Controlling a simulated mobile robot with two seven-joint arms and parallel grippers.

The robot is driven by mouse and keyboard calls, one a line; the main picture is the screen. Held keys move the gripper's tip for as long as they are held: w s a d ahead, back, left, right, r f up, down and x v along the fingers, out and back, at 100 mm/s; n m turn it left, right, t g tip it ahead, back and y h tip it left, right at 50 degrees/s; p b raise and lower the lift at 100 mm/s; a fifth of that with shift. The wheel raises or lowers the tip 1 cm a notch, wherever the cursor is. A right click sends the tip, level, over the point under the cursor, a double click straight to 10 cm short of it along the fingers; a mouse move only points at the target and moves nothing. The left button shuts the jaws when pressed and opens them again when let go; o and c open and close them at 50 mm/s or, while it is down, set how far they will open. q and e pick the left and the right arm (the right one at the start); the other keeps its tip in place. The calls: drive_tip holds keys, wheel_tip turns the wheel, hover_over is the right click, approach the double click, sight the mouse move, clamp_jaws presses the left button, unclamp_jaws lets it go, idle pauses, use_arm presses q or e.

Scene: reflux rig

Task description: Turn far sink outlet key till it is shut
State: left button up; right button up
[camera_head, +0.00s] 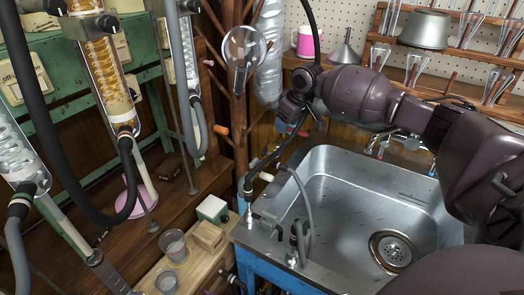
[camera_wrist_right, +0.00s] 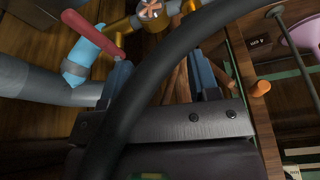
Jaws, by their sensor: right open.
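The steel sink (camera_head: 345,205) stands at the right in the head view. Outlet fittings with hoses stand on its left rim: a far one (camera_head: 268,178) with a pale tip and a nearer one (camera_head: 292,258). My right gripper (camera_head: 285,127) is above the far left corner of the sink, jaws open. The right wrist view shows its two blue fingers (camera_wrist_right: 163,80) apart, with a black hose crossing in front. Left of the fingers is a red lever (camera_wrist_right: 92,34) on a light blue fitting (camera_wrist_right: 88,52). A brass fitting (camera_wrist_right: 150,15) with an orange wheel lies beyond. I cannot tell which part is the far outlet key.
Glass condensers (camera_head: 105,65) with hoses fill the left. A wooden stand (camera_head: 240,130) with pegs rises behind the sink's left corner. A glass beaker (camera_head: 174,246) and small blocks sit on the bench left of the sink. A rack (camera_head: 455,45) of glassware is at the back right. The basin is empty.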

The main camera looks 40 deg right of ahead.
sight(265, 149)
drive_tip(key=w+a+f+n+b, duration=0.1)
drive_tip(key=f, duration=0.1)
drive_tip(key=a+f+n+y, duration=0.1)
drive_tip(key=a+f+n, duration=0.1)
drive_tip(key=f, duration=0.1)
drive_tip(key=w+a+f+n+b, duration=0.1)
drive_tip(key=a+f, duration=0.1)
drive_tip(key=f, duration=0.1)
drive_tip(key=shift+w+a+n+y+b, duration=0.2)
drive_tip(key=shift+w+n+y+b, duration=0.1)
drive_tip(key=shift+n, duration=0.1)
drive_tip(key=shift+w+a+f, duration=0.15)
drive_tip(key=shift+w+f, duration=0.05)
drive_tip(key=shift+f, duration=0.3)
use_arm(q)
drive_tip(key=shift+s+a+f, duration=0.15)
drive_tip(key=shift+s+f, duration=0.05)
drive_tip(key=shift+f, duration=0.9)
use_arm(e)
drive_tip(key=shift+f, duration=0.1)
